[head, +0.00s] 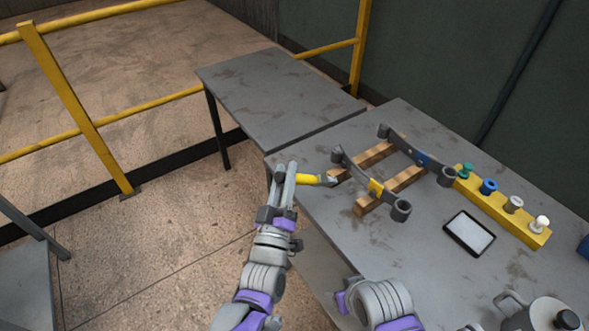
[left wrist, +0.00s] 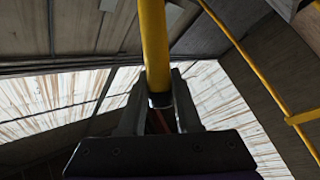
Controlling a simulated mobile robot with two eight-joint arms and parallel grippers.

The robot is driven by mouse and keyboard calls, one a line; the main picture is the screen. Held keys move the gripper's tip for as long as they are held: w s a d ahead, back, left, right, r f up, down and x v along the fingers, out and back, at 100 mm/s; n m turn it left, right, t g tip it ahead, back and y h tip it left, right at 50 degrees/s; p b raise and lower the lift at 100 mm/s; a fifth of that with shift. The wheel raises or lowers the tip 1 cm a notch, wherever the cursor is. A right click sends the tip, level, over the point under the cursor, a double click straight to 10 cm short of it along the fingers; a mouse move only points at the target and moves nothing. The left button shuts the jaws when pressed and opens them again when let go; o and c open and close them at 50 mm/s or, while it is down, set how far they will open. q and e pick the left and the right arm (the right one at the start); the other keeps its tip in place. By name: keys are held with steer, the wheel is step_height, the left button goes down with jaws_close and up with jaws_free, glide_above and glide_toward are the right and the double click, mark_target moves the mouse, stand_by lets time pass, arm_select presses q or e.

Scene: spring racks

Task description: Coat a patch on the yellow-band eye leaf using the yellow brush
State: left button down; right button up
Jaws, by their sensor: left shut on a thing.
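The yellow-band eye leaf is a dark curved strip with an eye at each end (head: 400,210) and a yellow band (head: 376,188) near its middle. It lies across wooden slats (head: 404,178) on the grey table. My left gripper (head: 290,178) is shut on the yellow brush (head: 308,180), over the table's left edge. The brush's grey head points right, near the leaf's far eye; I cannot tell if it touches anything. In the left wrist view the yellow handle (left wrist: 153,45) stands between the jaws. My right gripper is not in view.
A blue-band leaf (head: 422,158) lies beyond, on the same slats. A yellow rack (head: 490,207) holds several coloured-topped items. A tablet (head: 470,233) lies in front of it. A grey pot (head: 541,318) stands at bottom right. A second grey table (head: 275,98) is behind, mostly bare.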

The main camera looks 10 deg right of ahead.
arm_select(q)
steer(key=shift+a, duration=0.15)
steer(key=shift+s+a, duration=0.3)
steer(key=shift+a, duration=0.45)
steer(key=shift+s+a, duration=0.3)
steer(key=shift+a, duration=0.4)
